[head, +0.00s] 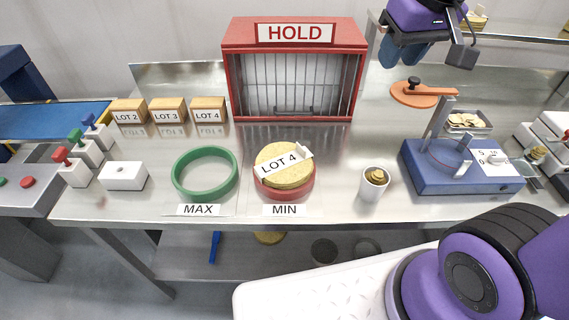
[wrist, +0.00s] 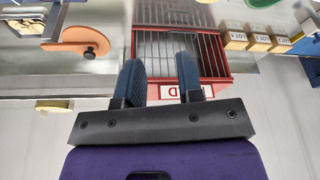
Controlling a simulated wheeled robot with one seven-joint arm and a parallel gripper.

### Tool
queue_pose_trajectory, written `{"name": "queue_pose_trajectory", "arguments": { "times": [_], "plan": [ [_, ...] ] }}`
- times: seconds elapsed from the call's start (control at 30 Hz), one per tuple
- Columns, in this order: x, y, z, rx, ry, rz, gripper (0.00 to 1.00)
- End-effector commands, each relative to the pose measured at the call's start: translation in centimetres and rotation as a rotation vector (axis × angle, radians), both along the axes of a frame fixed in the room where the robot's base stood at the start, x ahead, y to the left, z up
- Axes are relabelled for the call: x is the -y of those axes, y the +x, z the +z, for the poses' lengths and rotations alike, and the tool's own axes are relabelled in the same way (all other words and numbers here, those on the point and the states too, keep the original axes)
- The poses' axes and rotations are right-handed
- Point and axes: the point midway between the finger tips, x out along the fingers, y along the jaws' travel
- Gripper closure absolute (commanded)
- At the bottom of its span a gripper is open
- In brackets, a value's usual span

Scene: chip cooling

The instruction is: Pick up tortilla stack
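The tortilla stack (head: 286,176) is a round yellow pile in the head view, sitting in the red ring (head: 268,193) behind the MIN label. A white band marked LOT 4 (head: 281,163) lies across its top. My gripper (head: 405,55) is raised at the top right of the head view, well above and to the right of the stack, beyond the far part of the table. In the wrist view its two blue fingers (wrist: 160,75) stand apart with nothing between them, so it is open and empty. The wrist view does not show the stack clearly.
A green ring (head: 176,187) stands left of the stack, a white cup (head: 373,186) right of it. A red HOLD cage (head: 228,90) is behind. A blue scale (head: 470,183) and an orange disc (head: 432,97) are to the right. Small LOT boxes (head: 168,105) line the back left.

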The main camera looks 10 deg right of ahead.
Motion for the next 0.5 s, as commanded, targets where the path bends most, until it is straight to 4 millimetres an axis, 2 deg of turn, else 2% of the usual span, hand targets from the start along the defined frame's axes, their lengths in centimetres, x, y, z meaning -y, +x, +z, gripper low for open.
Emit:
{"name": "queue_pose_trajectory", "arguments": {
  "times": [0.2,0.5],
  "plan": [
    [-2.7,4.5,-3.8,-0.085,-0.011,0.059,0.66],
    [-7.1,9.3,-10.5,-0.191,-0.036,0.136,0.66]
  ]
}}
